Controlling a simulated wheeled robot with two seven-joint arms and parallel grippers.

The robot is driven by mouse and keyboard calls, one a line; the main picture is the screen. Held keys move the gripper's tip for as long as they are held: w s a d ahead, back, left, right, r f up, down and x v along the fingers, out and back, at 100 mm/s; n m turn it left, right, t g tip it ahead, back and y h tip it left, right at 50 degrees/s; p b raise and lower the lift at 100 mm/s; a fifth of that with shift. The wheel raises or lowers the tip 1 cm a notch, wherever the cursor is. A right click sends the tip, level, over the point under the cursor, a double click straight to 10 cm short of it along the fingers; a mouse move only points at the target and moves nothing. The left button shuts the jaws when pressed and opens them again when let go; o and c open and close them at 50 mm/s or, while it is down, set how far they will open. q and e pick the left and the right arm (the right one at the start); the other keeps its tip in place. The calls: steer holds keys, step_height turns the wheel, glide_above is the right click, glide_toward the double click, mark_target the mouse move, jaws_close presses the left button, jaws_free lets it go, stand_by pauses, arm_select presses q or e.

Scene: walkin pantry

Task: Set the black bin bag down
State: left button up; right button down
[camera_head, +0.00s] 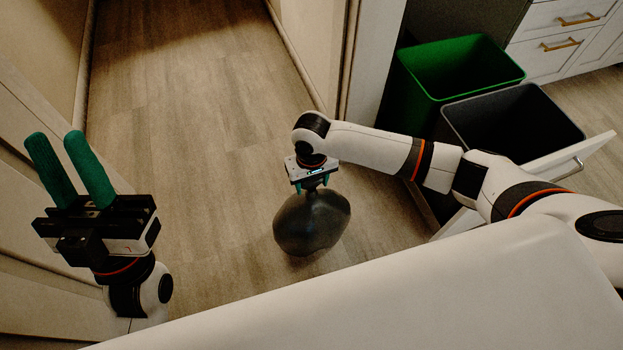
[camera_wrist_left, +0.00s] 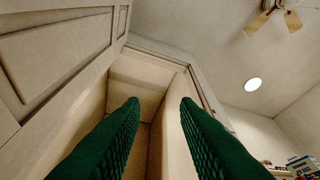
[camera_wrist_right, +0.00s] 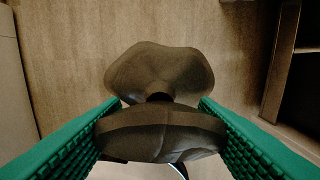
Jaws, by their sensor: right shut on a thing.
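The black bin bag (camera_head: 311,225) is a dark, rounded, tied bag in the middle of the head view, over the wood floor. My right gripper (camera_head: 313,184) points down from above and is shut on the bag's top. In the right wrist view the bag (camera_wrist_right: 160,75) shows between and beyond the green fingertips (camera_wrist_right: 160,101), with a narrow neck between two wider parts. I cannot tell whether its underside touches the floor. My left gripper (camera_head: 70,150) is raised at the left, fingers up, open and empty; its fingers are also apart in the left wrist view (camera_wrist_left: 160,100).
A green bin (camera_head: 465,68) and a grey bin (camera_head: 515,122) stand in a pulled-out drawer (camera_head: 575,160) at the right. White drawers (camera_head: 560,40) are behind. Clear wood floor (camera_head: 200,110) stretches ahead and left, between a left wall and a right doorframe (camera_head: 365,60).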

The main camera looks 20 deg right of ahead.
steer(key=c, duration=1)
jaws_free()
steer(key=shift+f, duration=0.1)
steer(key=o, duration=0.5)
